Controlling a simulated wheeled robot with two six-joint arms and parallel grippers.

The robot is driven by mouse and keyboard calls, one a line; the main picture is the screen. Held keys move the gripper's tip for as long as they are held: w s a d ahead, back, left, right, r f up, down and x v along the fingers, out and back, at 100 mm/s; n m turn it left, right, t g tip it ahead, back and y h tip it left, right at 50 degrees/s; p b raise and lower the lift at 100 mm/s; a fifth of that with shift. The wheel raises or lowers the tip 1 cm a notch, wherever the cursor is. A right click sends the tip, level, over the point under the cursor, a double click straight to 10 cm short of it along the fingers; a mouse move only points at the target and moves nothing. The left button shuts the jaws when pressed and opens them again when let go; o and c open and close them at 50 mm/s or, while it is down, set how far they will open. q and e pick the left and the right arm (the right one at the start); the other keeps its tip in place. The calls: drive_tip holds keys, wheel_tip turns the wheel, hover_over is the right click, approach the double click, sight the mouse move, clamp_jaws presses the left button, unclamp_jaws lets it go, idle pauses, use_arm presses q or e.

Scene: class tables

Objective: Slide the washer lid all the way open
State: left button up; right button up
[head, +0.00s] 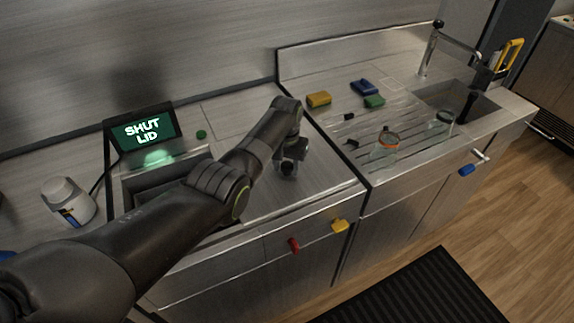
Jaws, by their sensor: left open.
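The washer is set in the steel counter at the left, under a small screen (143,130) that reads "SHUT LID". A dark opening (150,186) shows below the screen, partly hidden by my left arm. The flat steel surface to its right (315,185) looks like the lid or the counter top; I cannot tell its exact edges. My left gripper (287,171) points down over this steel surface, right of the opening. It is open, and I cannot tell whether it touches anything. My right gripper is out of view.
The right counter holds yellow (318,99), blue (364,87) and green (374,102) sponge-like blocks, glassware (385,146) and a sink (455,103).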

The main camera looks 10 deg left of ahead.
use_arm(q)
drive_tip(key=shift+o, duration=0.7)
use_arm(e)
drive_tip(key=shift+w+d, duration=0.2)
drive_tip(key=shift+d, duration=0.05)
use_arm(q)
drive_tip(key=shift+r, duration=0.55)
wheel_tip(320, 180, up, 16)
drive_tip(key=shift+r, duration=0.15)
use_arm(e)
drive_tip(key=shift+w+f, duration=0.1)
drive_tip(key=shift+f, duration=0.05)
